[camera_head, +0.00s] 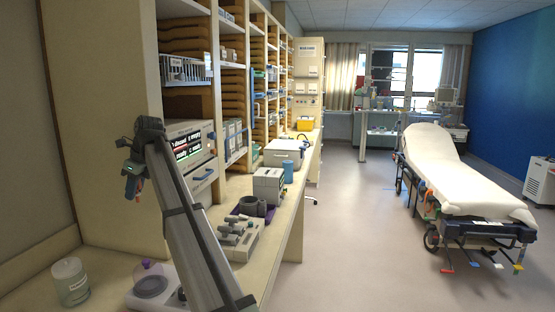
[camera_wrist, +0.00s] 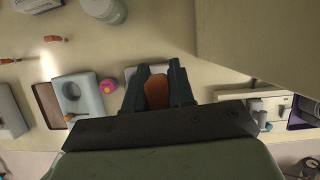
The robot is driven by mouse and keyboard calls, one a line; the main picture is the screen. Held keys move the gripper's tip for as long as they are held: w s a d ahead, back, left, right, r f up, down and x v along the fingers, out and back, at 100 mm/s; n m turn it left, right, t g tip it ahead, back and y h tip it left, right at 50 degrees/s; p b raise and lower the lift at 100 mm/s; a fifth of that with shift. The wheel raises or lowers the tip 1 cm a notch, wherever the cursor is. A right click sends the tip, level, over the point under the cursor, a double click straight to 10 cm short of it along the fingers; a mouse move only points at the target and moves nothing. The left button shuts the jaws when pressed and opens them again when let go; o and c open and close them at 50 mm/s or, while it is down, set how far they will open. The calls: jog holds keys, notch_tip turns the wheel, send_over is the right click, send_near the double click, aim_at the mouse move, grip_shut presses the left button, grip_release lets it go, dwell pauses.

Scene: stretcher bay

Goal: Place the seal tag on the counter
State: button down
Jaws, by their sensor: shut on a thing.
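My gripper (camera_head: 133,178) is high above the near end of the counter (camera_head: 108,268), in front of the shelving. In the wrist view my gripper (camera_wrist: 156,82) is shut on an orange-red piece, which I take as the seal tag (camera_wrist: 157,93). In the head view a small red-orange bit of the seal tag (camera_head: 139,190) shows under the fingers. Most of it is hidden by the fingers. The counter (camera_wrist: 150,38) lies below the gripper in the wrist view, apart from the tag.
A labelled jar (camera_head: 71,282) and a domed device with a purple knob (camera_head: 150,280) stand on the near counter. A display unit (camera_head: 190,145) is behind my arm. Small orange-tipped items (camera_wrist: 52,38) and a grey holed block (camera_wrist: 78,99) lie below. Bare counter shows between them.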

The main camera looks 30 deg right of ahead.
jog(key=w+d+r+m, duration=0.2)
jog(key=d+m, duration=0.1)
jog(key=d, duration=1.4)
jog(key=w+d+f+n, duration=0.2)
jog(key=w+d+f, duration=1.2)
jog(key=w+f, duration=0.5)
jog(key=s+a, duration=1.4)
jog(key=s, duration=0.1)
jog(key=shift+w+d+f, duration=0.1)
jog(key=shift+w+f, duration=0.05)
jog(key=shift+f, duration=1.7)
jog(key=shift+w+a+f, duration=0.1)
jog(key=shift+w+f, duration=0.05)
jog(key=shift+f, duration=1.65)
jog(key=shift+w+d+f, duration=0.1)
jog(key=shift+w+f, duration=0.05)
jog(key=shift+f, duration=1.7)
jog(key=shift+f, duration=0.1)
